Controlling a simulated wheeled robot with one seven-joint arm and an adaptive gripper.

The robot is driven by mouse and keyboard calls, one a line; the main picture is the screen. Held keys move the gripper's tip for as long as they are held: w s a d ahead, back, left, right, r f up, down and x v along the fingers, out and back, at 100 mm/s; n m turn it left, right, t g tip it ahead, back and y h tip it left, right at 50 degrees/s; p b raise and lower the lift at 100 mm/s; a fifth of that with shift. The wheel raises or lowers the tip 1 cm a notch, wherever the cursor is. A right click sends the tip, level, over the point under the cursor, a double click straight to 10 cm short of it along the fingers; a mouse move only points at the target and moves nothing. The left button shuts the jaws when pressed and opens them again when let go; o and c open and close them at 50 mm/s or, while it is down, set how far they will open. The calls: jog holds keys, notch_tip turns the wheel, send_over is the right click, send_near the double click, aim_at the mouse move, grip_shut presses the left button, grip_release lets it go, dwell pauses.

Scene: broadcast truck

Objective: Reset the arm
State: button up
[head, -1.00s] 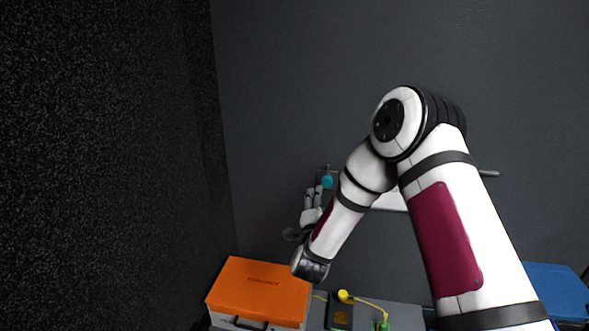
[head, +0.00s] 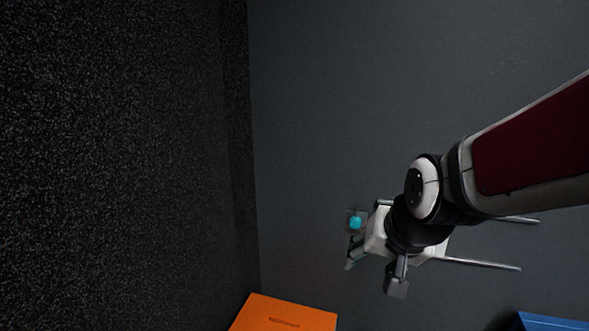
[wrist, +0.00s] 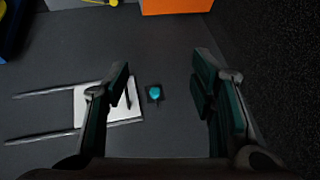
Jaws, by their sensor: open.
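My gripper (head: 376,268) is open and empty in the head view, at the end of my bent arm, in front of the dark grey wall. In the wrist view my gripper (wrist: 162,65) shows two dark fingers with teal inner sides, spread wide apart. A teal knob on a small dark square (wrist: 154,92) appears in the gap between them, apart from both. The same knob (head: 355,222) shows just above left of my gripper in the head view. Part of my forearm and wrist hides the wall behind.
A white panel (wrist: 133,112) with two grey rods lies left of the knob in the wrist view, partly behind the left finger. An orange case (head: 285,318) and a blue box (head: 550,322) sit at the bottom of the head view. A black speckled wall (head: 110,160) fills the left.

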jog(key=s+d+r+n+g+h, duration=0.1)
jog(key=s+d+n+g, duration=0.15)
jog(key=s, duration=1.15)
jog(key=s+d+r+n+g, duration=0.1)
jog(key=s+d+g, duration=0.25)
jog(key=s, duration=1.05)
notch_tip(320, 180, up, 26)
jog(key=t+p, duration=0.3)
jog(key=p, duration=2.1)
jog(key=shift+s+a+p, duration=0.15)
jog(key=shift+s+p, duration=0.2)
jog(key=shift+s, duration=0.05)
jog(key=shift+f, duration=0.1)
jog(key=shift+c, duration=0.2)
